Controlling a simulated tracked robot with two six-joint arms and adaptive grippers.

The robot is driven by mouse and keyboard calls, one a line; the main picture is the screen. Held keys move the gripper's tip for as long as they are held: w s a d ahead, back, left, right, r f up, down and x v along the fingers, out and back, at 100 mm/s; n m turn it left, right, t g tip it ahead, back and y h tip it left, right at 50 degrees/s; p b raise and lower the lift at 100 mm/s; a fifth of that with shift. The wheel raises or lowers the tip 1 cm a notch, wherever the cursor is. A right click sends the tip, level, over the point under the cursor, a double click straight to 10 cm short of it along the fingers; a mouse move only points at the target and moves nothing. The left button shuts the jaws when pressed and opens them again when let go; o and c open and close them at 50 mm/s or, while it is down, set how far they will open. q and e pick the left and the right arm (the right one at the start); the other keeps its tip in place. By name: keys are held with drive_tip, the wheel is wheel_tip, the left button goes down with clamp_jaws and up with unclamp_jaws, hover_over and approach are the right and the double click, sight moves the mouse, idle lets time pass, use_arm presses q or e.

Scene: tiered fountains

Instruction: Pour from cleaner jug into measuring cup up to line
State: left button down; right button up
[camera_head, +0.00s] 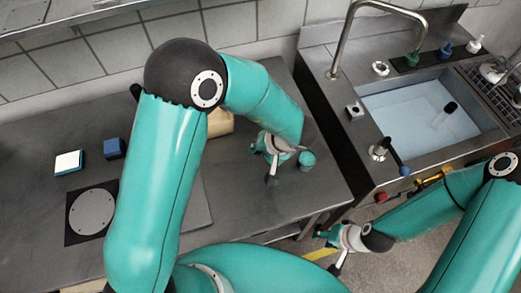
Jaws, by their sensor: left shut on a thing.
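My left gripper (277,168) is over the right part of the steel counter (325,185). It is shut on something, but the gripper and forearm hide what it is. A cream-coloured object (221,123) stands on the counter left of this gripper, partly behind my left arm; I cannot tell whether it is the cleaner jug. I cannot make out a measuring cup, a fill line or any liquid level. My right gripper (329,250) is lower right, in front of the counter edge, with its fingers apart and nothing seen between them.
A sink (385,110) with a tall tap (343,45) is at the right. A blue block (114,148), a white-topped block (69,162) and a grey disc (92,212) on a dark square lie at the left.

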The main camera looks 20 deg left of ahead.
use_arm(q)
drive_tip(key=s+f+t+h+b, duration=0.1)
drive_tip(key=h+b, duration=0.1)
drive_tip(key=b, duration=0.1)
drive_tip(key=s+d+f+n+t+h+b, duration=0.1)
drive_tip(key=h+b, duration=0.1)
drive_tip(key=b, duration=0.1)
drive_tip(key=shift+f+h, duration=0.2)
drive_tip(key=shift+h, duration=0.1)
idle(0.3)
drive_tip(key=shift+a, duration=0.1)
idle(1.4)
